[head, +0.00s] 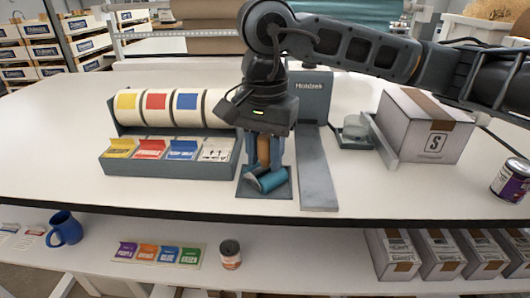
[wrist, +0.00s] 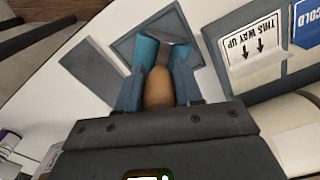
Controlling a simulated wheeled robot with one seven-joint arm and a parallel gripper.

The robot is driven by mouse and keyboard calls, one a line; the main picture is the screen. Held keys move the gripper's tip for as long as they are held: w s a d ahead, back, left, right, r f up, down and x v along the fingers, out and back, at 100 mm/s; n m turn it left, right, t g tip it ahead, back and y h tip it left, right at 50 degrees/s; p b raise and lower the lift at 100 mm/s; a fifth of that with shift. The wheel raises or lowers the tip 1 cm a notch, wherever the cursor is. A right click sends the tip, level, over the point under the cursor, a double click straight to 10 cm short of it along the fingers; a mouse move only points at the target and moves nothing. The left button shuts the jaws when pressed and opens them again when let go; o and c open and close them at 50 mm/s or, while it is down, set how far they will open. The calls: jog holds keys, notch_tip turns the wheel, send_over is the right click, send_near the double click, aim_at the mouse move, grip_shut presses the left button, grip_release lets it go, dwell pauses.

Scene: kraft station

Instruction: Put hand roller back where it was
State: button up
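The upper handle is hidden by my gripper.
A tape and label dispenser (head: 140,167) stands close left of the pad. A grey strip (head: 315,175) lies close right. A carton (head: 425,130), a small teal-based dish (head: 354,132) and a can (head: 511,181) stand farther right. A shelf (head: 330,265) runs below the bench.

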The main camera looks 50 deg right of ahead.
jog(key=o, duration=0.3)
jog(key=shift+o, duration=0.2)
jog(key=shift+r, duration=0.2)
notch_tip(320, 180, up, 12)
dwell(0.7)
